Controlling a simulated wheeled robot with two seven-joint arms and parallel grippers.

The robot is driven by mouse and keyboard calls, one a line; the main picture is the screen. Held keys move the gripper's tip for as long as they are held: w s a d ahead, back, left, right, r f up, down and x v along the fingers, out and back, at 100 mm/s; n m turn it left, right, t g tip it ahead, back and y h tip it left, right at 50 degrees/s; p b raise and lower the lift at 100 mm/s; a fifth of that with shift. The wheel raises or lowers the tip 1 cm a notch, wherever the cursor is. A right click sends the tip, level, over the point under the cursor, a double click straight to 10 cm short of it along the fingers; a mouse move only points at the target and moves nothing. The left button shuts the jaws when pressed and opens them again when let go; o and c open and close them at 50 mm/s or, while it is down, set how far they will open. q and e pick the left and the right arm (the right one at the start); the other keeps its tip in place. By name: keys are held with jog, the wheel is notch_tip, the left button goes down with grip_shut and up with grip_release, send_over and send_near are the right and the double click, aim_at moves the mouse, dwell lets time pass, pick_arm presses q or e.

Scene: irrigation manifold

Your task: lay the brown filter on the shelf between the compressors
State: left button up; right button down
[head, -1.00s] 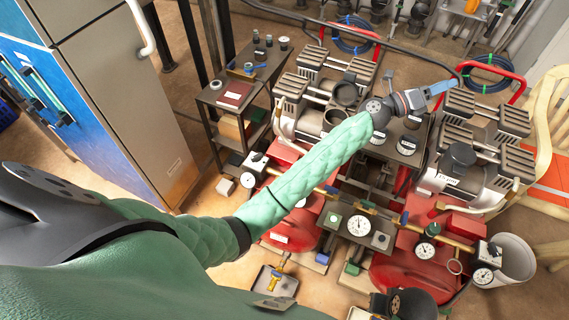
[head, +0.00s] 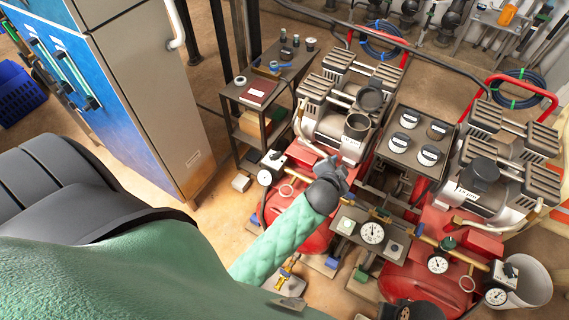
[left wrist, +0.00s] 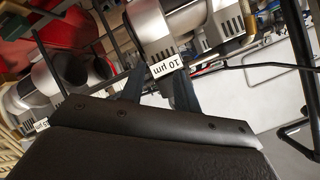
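The shelf (head: 385,152) is a dark plate between the two red-tanked compressors, left (head: 335,115) and right (head: 490,185). My left gripper (head: 332,166) is in front of the left compressor, left of the shelf. In the left wrist view its dark fingers (left wrist: 157,85) stand apart with nothing seen held; a compressor's "10 µm" label (left wrist: 168,67) shows beyond.
An open dark cup (head: 357,128) sits on the left compressor. A gauge panel (head: 372,234) is in front of the shelf. A small rack (head: 262,95) and a blue-grey cabinet (head: 150,80) stand left. A white bucket (head: 530,285) is at the right.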

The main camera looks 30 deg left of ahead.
pick_arm(q)
jog(key=s+f+n+g+h, duration=0.1)
jog(key=s+f+g, duration=0.4)
jog(key=s, duration=0.9)
jog(key=s+a+f+n+g+h, duration=0.1)
jog(key=s+f+n+g, duration=0.2)
jog(key=s, duration=1.2)
jog(key=f+g, duration=0.1)
jog(key=g, duration=0.2)
jog(key=shift+f+n+h, duration=0.4)
